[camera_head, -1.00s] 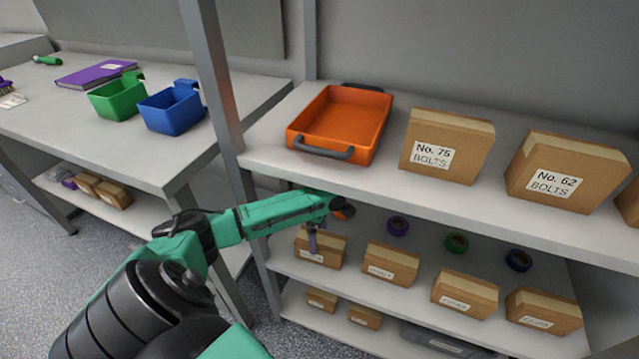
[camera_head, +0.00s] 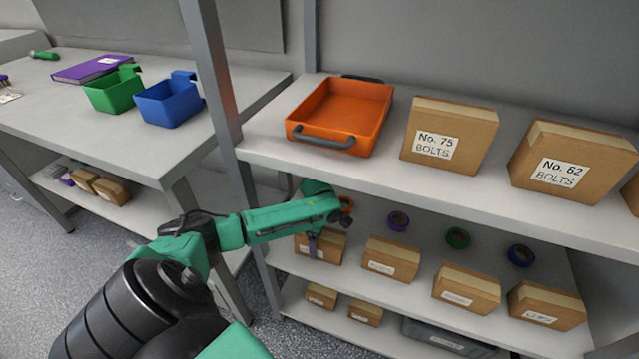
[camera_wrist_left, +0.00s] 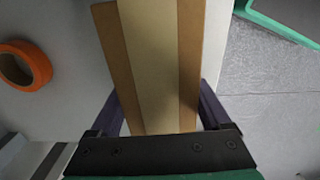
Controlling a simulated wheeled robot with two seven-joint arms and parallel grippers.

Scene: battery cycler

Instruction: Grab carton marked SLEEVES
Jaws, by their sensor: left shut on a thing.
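A brown carton (camera_head: 330,246) stands at the left end of the middle shelf, its label partly hidden and too small to read. My left gripper (camera_head: 313,243) is at this carton, coming down from above. In the left wrist view, the carton (camera_wrist_left: 155,60), with a pale tape strip along its top, lies between the two dark fingers of the gripper (camera_wrist_left: 160,108), which is shut on it. I cannot read the word SLEEVES on any carton. My right gripper is not in view.
More cartons (camera_head: 390,260) stand to the right on that shelf, with tape rolls (camera_head: 458,238) behind. An orange tape roll (camera_wrist_left: 24,66) lies near the held carton. The upper shelf (camera_head: 270,140) is above, carrying an orange tray (camera_head: 340,112) and BOLTS cartons (camera_head: 450,135).

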